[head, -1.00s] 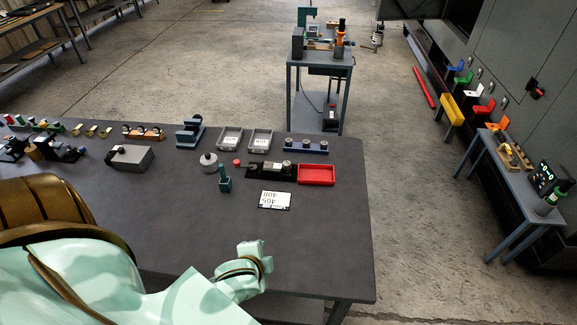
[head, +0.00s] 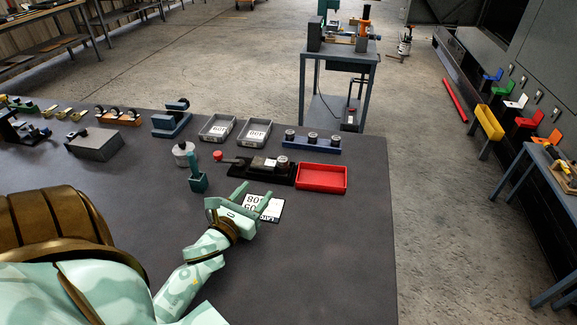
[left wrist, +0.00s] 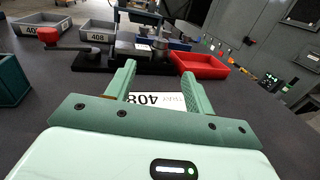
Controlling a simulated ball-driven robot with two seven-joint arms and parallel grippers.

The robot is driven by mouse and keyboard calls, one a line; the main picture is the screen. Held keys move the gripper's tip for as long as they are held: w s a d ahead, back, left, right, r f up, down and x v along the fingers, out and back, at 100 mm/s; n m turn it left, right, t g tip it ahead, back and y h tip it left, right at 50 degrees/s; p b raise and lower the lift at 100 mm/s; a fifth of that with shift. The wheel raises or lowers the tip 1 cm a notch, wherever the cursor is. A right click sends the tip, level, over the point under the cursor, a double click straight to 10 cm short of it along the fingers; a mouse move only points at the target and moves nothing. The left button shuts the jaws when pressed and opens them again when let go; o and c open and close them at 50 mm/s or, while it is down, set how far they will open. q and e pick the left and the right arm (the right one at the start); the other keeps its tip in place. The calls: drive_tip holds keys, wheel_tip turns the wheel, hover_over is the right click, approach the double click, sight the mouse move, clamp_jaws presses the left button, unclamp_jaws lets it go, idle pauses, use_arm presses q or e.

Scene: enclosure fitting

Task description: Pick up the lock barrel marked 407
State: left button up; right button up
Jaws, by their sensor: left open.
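A blue rack (head: 313,143) at the back right of the bench holds three dark round pieces with metallic tops, which look like lock barrels. Their markings are too small to read, so I cannot tell which is 407. A similar round piece (head: 282,162) sits on the black fixture (head: 241,173), in front of the rack. My left gripper (head: 253,194) is open and empty, over the white card (head: 270,210) and short of the fixture. In the left wrist view its two fingers (left wrist: 157,75) point towards the fixture, with the card below. My right gripper is out of view.
A red tray (head: 321,190) lies right of the fixture. Two grey labelled trays (head: 216,140) stand behind it. A teal holder (head: 198,184) and a grey round piece (head: 181,160) stand to its left. The front right of the bench is clear.

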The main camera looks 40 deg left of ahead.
sight(280, 163)
use_arm(q)
drive_tip(key=b+x, duration=0.1)
drive_tip(key=x, duration=1.4)
drive_tip(key=shift+w+d+r, duration=0.1)
drive_tip(key=shift+w+r, duration=0.05)
drive_tip(key=shift+w, duration=0.05)
drive_tip(key=shift+s, duration=0.1)
drive_tip(key=c, duration=1.1)
